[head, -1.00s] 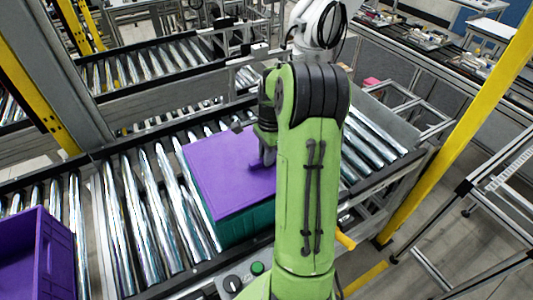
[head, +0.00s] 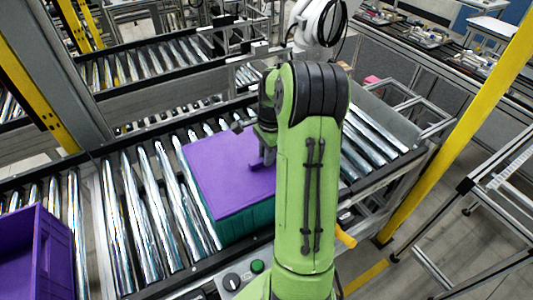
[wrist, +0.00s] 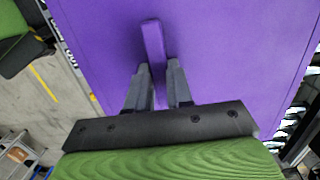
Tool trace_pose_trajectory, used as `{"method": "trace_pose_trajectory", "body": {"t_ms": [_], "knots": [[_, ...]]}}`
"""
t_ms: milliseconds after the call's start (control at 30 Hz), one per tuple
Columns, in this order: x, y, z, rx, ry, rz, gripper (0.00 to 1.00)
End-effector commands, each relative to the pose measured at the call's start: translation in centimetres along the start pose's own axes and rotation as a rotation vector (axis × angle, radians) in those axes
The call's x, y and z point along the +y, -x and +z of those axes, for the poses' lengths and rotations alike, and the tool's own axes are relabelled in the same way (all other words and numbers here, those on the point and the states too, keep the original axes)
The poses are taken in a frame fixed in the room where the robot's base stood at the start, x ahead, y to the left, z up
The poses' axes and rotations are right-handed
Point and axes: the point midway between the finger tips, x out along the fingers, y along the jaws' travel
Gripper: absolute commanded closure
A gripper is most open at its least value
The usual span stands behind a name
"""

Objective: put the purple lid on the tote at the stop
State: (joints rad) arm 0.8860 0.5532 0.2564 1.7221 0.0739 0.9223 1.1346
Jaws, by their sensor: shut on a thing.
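The purple lid (head: 222,172) lies over the teal tote (head: 245,222) on the roller conveyor in the head view. The lid's edges look about in line with the tote's, though its far right part is hidden behind my arm. My gripper (wrist: 157,85) is shut on the lid's raised purple handle (wrist: 152,45) in the wrist view, with one finger on each side. In the head view my gripper (head: 266,160) points down onto the lid. I cannot tell whether the lid is fully seated on the tote.
A purple crate (head: 38,255) stands on the rollers (head: 135,215) at the left. A control box with a green button (head: 257,266) is at the conveyor's front edge. A yellow post (head: 460,125) stands at the right. Bare rollers lie between crate and tote.

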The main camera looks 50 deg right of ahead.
Motion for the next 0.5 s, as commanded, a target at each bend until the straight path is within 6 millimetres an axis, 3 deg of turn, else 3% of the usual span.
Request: {"method": "trace_pose_trajectory", "body": {"t_ms": [33, 67, 233, 500], "knots": [[-0.03, -0.10, -0.01, 0.000, 0.000, -0.001, 1.00], [-0.03, -0.08, 0.00, 0.000, 0.001, -0.001, 0.76], [-0.02, -0.04, 0.00, 0.000, 0.000, -0.001, 0.50], [0.01, -0.02, -0.01, 0.000, 0.000, 0.001, 0.50]]}}
